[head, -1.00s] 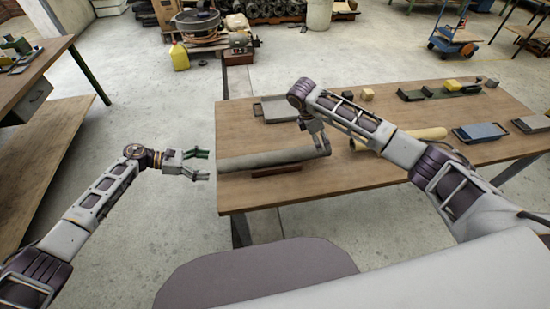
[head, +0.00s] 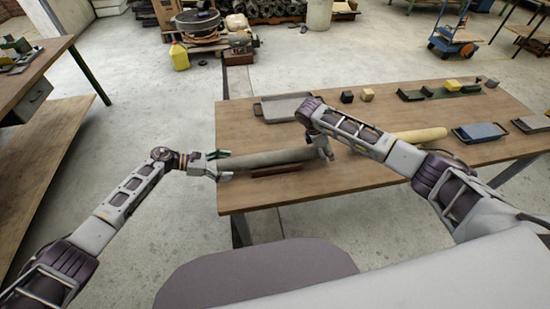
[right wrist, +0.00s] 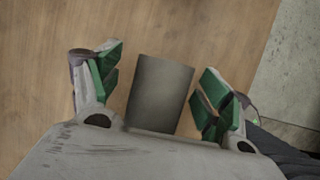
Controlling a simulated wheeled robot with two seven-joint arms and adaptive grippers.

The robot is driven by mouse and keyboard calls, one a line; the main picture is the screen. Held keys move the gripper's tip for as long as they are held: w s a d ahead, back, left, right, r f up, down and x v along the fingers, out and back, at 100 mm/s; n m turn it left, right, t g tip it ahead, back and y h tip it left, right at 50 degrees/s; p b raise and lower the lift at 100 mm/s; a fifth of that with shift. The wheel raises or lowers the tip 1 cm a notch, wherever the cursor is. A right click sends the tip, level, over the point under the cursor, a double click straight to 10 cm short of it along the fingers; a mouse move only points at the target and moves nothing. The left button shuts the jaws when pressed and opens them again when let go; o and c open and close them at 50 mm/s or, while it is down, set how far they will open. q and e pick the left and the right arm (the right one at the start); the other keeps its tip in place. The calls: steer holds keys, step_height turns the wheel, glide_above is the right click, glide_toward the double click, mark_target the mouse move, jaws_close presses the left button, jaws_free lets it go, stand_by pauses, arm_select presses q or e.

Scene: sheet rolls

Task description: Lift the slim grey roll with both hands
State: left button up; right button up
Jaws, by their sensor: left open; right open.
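The slim grey roll (head: 265,158) lies across the left part of the wooden table, on a low dark reddish support (head: 276,170). My left gripper (head: 224,165) is open at the roll's left end, its fingers close around that end; I cannot tell whether they touch it. My right gripper (head: 328,150) is open at the roll's right end. In the right wrist view the roll's end (right wrist: 160,92) sits between the spread green-padded fingers of the right gripper (right wrist: 160,95), with a gap on each side.
A cream roll (head: 418,136) lies to the right, partly behind my right arm. A grey tray (head: 282,107) stands behind the grey roll. The table (head: 350,178) is bare in front.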

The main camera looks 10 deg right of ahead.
arm_select(q)
jaws_close()
arm_select(e)
jaws_close()
arm_select(q)
steer(key=shift+w+r, duration=0.1)
arm_select(e)
steer(key=shift+r, duration=0.1)
